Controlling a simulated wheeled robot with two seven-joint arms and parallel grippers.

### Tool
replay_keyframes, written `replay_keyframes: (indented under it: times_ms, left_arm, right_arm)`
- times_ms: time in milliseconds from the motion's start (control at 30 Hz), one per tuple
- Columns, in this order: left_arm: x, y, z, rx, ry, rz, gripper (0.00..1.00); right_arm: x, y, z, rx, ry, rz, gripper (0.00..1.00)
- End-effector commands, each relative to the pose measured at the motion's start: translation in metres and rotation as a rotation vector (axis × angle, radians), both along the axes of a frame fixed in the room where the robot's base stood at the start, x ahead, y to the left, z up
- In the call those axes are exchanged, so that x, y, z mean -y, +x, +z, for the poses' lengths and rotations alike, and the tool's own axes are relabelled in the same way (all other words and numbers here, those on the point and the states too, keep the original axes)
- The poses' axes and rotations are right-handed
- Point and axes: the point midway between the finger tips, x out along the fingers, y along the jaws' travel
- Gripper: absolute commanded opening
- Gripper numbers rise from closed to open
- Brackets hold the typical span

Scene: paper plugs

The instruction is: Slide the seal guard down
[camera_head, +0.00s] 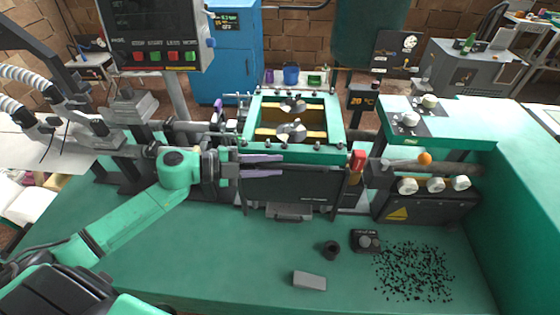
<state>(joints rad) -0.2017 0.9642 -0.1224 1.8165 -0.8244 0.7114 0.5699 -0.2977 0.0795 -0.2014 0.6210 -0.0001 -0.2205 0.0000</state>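A dark panel (310,188), which I take to be the seal guard, stands upright at the front of the machine, under its green frame (295,148). A grey ledge or handle (289,211) sticks out at its lower edge. My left gripper (283,166) reaches in from the left, with two purple fingers, one above the other, in front of the panel's upper left part. The fingers are apart with nothing visible between them. Whether they touch the panel cannot be told. My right gripper is not in view.
A red-handled part (357,161) stands at the frame's right corner. A control box with knobs (428,204) is to the right. A grey block (309,281), a black cup-like piece (331,250), a small black device (365,241) and scattered black bits (413,272) lie on the green bench.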

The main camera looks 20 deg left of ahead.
Motion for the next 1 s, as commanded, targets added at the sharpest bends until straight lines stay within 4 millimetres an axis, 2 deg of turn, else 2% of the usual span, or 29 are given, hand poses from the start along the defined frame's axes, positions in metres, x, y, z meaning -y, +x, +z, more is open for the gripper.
replay_keyframes:
  times_ms: [33, 200, 433, 500, 1000]
  left_arm:
    - [0.006, 0.005, 0.002, 0.001, -0.005, 0.002, 0.27]
    - [0.019, 0.013, -0.004, -0.001, -0.002, 0.002, 0.27]
    - [0.02, 0.013, -0.006, -0.002, -0.002, 0.001, 0.27]
    - [0.02, 0.013, -0.006, -0.002, -0.002, 0.001, 0.0]
    - [0.02, 0.012, -0.006, -0.002, -0.001, 0.0, 0.0]
  right_arm:
    - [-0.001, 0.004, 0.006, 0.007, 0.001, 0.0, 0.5]
    - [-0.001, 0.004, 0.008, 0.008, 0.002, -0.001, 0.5]
    - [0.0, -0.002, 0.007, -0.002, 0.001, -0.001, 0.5]
    - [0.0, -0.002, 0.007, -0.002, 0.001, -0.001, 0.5]
    - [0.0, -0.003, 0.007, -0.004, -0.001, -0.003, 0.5]
